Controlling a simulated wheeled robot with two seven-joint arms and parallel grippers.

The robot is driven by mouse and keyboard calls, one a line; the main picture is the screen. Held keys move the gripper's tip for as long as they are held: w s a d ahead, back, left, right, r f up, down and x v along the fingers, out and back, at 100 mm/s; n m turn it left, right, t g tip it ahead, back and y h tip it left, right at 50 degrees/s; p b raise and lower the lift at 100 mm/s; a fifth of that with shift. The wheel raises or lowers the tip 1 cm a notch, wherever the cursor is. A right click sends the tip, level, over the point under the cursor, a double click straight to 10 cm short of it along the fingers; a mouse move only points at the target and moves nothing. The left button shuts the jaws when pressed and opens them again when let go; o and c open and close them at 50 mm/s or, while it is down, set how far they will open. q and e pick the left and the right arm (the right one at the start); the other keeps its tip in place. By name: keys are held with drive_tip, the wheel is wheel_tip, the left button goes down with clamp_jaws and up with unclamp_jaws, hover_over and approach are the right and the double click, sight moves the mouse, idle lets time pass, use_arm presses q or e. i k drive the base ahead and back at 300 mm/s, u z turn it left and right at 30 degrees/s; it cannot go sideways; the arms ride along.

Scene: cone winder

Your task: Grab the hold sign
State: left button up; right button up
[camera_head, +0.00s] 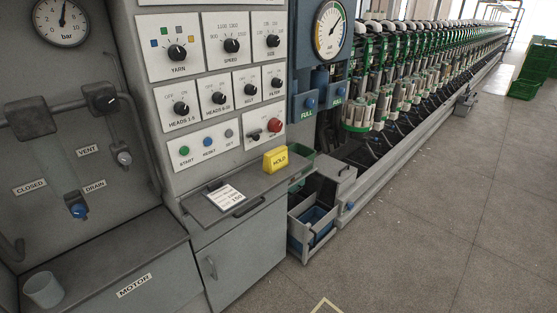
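The hold sign (275,160) is a small yellow block with dark "HOLD" lettering. It stands upright on the narrow grey ledge (253,186) below the control panel, near the ledge's right end. Nothing is touching it from the front, and its front face is fully visible. Neither of my grippers shows in the head view.
A white card (225,197) lies on the ledge left of the sign. Knobs and a red button (275,125) are on the panel above. An open drawer with a blue bin (312,227) is below right. A cup (43,289) stands lower left. The floor (420,250) at right is clear.

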sight(274, 160)
drive_tip(key=z, duration=0.55)
drive_tip(key=k, duration=1.3)
drive_tip(key=z, duration=1.15)
drive_tip(key=i, duration=1.4)
drive_tip(key=u, duration=0.9)
drive_tip(key=i, duration=0.45)
drive_tip(key=u, duration=0.45)
